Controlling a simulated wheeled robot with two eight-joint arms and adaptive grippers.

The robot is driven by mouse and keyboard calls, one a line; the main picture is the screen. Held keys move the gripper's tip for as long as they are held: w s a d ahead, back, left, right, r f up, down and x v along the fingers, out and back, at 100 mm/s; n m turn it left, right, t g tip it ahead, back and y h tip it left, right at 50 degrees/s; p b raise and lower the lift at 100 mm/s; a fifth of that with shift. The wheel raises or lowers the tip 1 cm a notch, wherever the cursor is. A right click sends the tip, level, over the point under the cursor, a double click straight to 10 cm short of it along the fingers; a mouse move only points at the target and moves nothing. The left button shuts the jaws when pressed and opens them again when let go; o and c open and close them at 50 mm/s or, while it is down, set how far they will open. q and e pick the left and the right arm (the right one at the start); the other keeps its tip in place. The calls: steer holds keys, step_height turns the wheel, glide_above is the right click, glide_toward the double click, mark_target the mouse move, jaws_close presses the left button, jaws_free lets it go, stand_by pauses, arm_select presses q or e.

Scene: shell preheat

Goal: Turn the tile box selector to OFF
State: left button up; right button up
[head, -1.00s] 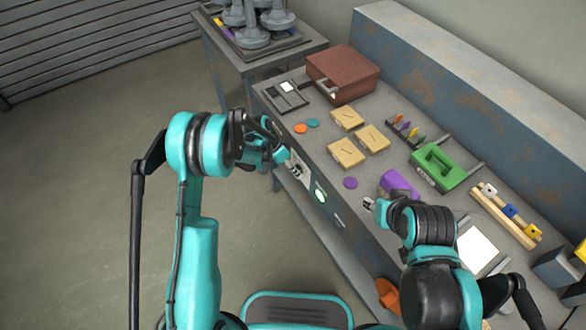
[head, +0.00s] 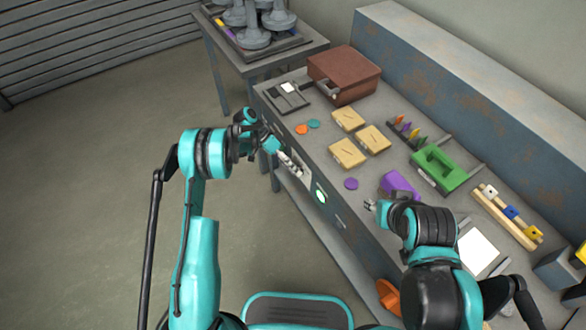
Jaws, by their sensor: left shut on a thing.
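The white selector panel (head: 293,166) is on the front face of the bench, with dark marks on it. My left gripper (head: 274,144) is at the upper left end of this panel. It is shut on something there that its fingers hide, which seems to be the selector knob. The knob's setting cannot be read. A brown box (head: 345,72), perhaps the tile box, stands at the bench's far end. My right gripper (head: 370,206) is over the bench's front edge beside a purple block (head: 399,185). Its fingers are too small to judge.

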arm_select(q)
steer(key=shift+g+h, duration=0.4)
steer(key=o, duration=1.2)
steer(key=shift+c, duration=0.2)
step_height(320, 180, up, 10)
